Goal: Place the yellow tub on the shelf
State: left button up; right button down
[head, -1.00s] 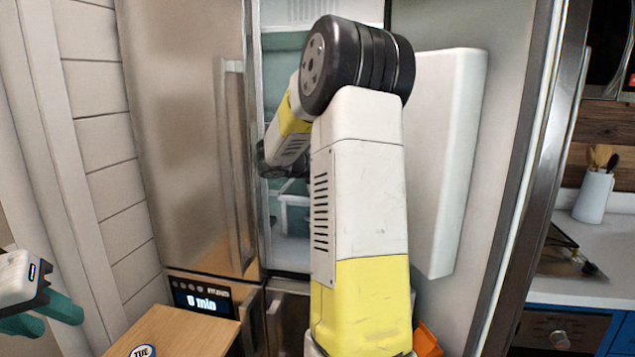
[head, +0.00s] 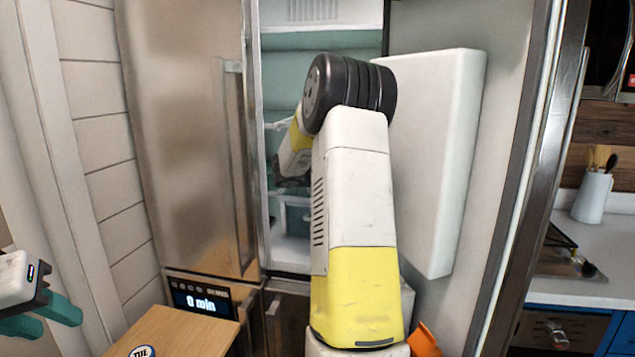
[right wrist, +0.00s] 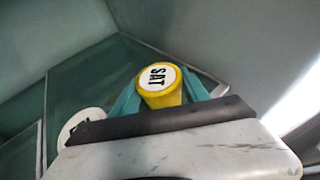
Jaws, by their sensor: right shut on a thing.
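The yellow tub (right wrist: 161,88), with a white round lid reading "SAT", is between the teal fingers of my right gripper (right wrist: 160,92) in the right wrist view. The gripper is shut on it. In the head view my right arm reaches into the open fridge and hides its own gripper and the tub. A fridge shelf (head: 322,41) shows above the arm. A greenish shelf surface (right wrist: 85,85) lies beyond the tub in the right wrist view. My left gripper (head: 45,316) is at the lower left edge of the head view, empty, fingers apart.
A closed steel fridge door (head: 180,150) stands left of the opening. The open door with a white panel (head: 440,160) is on the right. A wooden surface (head: 185,335) with a "TUE" lid (head: 143,351) is at the bottom. A white disc (right wrist: 78,127) sits left of the tub.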

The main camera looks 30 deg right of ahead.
jog(key=shift+f, duration=0.15)
jog(key=c, duration=0.6)
grip_release()
jog(key=shift+o, duration=0.2)
